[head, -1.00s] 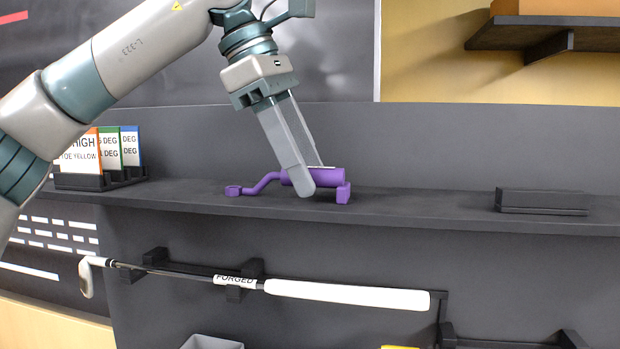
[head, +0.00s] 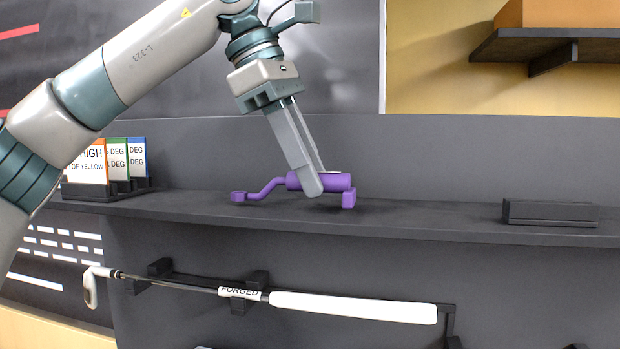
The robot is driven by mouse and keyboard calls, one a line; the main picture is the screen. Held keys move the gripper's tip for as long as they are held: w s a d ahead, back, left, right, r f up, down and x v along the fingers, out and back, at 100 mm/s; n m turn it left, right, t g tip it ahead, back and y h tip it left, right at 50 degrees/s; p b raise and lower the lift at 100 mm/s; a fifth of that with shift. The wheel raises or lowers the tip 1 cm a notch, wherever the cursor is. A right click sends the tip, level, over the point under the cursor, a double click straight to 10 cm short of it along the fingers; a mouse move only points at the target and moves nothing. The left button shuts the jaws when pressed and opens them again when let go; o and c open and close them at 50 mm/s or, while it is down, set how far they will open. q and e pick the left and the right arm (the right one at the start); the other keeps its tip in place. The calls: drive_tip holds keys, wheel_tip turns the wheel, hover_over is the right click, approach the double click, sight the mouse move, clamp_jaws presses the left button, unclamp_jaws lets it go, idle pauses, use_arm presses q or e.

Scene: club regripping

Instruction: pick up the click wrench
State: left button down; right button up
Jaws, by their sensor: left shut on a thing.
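The purple click wrench (head: 337,182) lies on the dark shelf (head: 430,217), with its thick body to the right and its bent thin arm to the left. My left gripper (head: 315,186) comes down from above and is shut on the thick body. One finger covers part of the body on the near side; the other finger is mostly hidden behind. The wrench appears at shelf height, and I cannot tell whether it is clear of the surface. My right gripper is not in view.
A rack of labelled cards (head: 110,170) stands at the shelf's left. A low black holder (head: 550,213) sits at the right, with bare shelf between it and the wrench. Below, a golf club with a white grip (head: 350,306) rests on brackets. A higher shelf (head: 545,47) is at upper right.

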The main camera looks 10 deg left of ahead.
use_arm(q)
drive_tip(key=shift+d+r, duration=0.1)
drive_tip(key=shift+r, duration=0.25)
drive_tip(key=r+b, duration=0.1)
drive_tip(key=d+r, duration=0.1)
drive_tip(key=shift+s+r+b, duration=0.1)
drive_tip(key=shift+r+b, duration=0.3)
drive_tip(key=s+d+r+b, duration=0.1)
drive_tip(key=d+r, duration=0.5)
drive_tip(key=d, duration=0.4)
drive_tip(key=shift+s+d+r, duration=0.25)
drive_tip(key=shift+d+r, duration=0.05)
drive_tip(key=shift+a, duration=0.1)
drive_tip(key=c, duration=2.2)
unclamp_jaws()
clamp_jaws()
drive_tip(key=shift+f, duration=0.1)
